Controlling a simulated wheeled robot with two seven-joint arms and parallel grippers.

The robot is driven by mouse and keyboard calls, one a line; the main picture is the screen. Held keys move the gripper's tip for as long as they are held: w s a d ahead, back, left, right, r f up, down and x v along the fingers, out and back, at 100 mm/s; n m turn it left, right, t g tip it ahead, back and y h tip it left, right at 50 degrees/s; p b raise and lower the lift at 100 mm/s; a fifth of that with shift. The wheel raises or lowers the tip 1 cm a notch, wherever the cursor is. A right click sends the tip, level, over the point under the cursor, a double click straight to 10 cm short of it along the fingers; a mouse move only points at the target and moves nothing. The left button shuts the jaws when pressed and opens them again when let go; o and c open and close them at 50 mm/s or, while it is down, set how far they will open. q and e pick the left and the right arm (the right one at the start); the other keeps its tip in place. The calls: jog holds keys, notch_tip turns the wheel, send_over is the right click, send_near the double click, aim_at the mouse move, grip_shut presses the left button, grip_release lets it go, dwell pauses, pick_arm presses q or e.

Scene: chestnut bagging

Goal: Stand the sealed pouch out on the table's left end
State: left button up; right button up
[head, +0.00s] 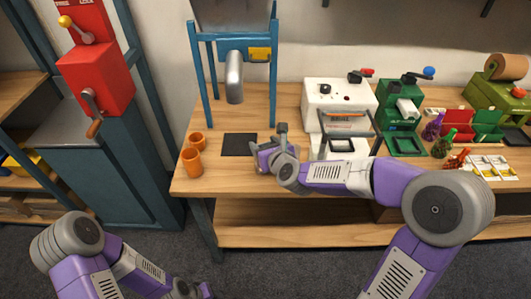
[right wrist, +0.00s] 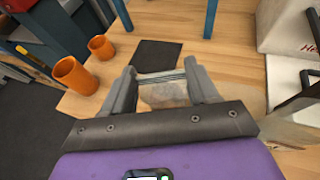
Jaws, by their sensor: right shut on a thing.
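My right gripper (head: 272,144) is over the table, just right of the black mat, in the head view. In the right wrist view its fingers (right wrist: 163,84) are closed on a clear, pale pouch (right wrist: 164,95) with a dark band along its top edge. The pouch's lower part is hidden by the gripper body, and I cannot make out the pouch in the head view. The left end of the wooden table (head: 184,184) is in view. My left arm is low at the left of the head view; its gripper (head: 196,290) is at the bottom edge, mostly out of view.
Two orange cups (head: 192,160) stand at the table's left end. A black mat (head: 239,144) lies under a blue frame (head: 208,85) with a grey nozzle. A white machine (head: 338,105) and a green machine (head: 400,112) stand to the right. A red machine (head: 95,70) stands left of the table.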

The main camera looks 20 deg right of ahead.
notch_tip(320, 180, down, 2)
jog(key=shift+f+b, duration=0.25)
jog(key=shift+b, duration=0.05)
jog(key=shift+w, duration=0.1)
jog(key=shift+r, duration=0.1)
jog(key=o, duration=1.1)
jog(key=shift+o, duration=0.2)
